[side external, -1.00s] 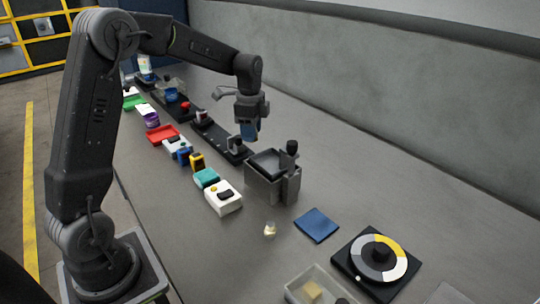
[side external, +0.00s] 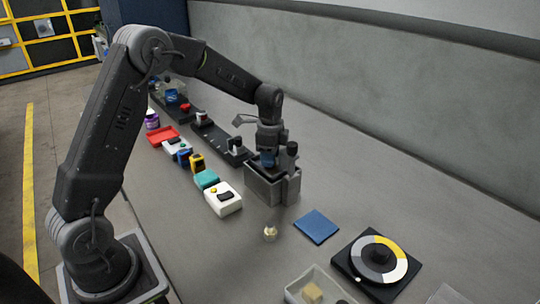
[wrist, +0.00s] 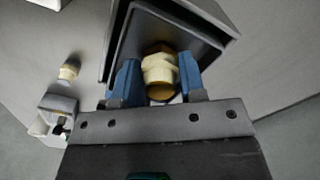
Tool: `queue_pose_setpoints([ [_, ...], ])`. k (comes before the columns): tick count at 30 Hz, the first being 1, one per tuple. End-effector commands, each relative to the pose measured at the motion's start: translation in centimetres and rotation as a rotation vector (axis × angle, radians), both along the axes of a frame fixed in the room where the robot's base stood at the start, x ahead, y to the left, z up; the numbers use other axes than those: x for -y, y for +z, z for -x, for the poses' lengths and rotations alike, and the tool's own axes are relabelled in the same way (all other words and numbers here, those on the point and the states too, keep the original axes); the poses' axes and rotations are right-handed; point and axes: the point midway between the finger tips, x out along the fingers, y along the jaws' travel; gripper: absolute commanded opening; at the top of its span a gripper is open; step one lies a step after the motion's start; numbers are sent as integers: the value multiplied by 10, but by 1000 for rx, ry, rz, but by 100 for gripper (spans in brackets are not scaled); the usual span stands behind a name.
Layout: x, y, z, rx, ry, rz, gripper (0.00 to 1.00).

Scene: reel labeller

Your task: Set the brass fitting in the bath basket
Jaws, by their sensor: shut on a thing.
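My gripper (side external: 268,162) is shut on a brass fitting (wrist: 160,65), which shows between the two blue fingertips in the wrist view. In the side view the gripper hides this fitting. The gripper points down over the open grey bath (side external: 263,192). In the wrist view the dark basket (wrist: 125,45) lies beneath and around the held fitting. I cannot tell whether the fitting touches the basket floor. A second small brass-coloured fitting (side external: 270,233) stands on the bench in front of the bath.
A black knob (side external: 292,149) rises at the bath's right side. A white box (side external: 223,198) and teal block (side external: 206,179) stand to the left. A blue pad (side external: 317,226), a ringed dial (side external: 378,258) and a clear bin (side external: 318,287) lie to the right.

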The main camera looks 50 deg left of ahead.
Motion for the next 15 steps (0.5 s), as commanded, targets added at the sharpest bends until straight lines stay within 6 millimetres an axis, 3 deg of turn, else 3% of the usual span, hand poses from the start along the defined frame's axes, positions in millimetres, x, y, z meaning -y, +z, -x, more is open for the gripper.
queue_pose_setpoints([
  [3,0,-3,0,0,0,0,13],
  [4,0,-3,0,0,0,0,39],
  [6,0,-3,0,0,0,0,46],
  [15,0,0,0,1,0,-1,48],
])
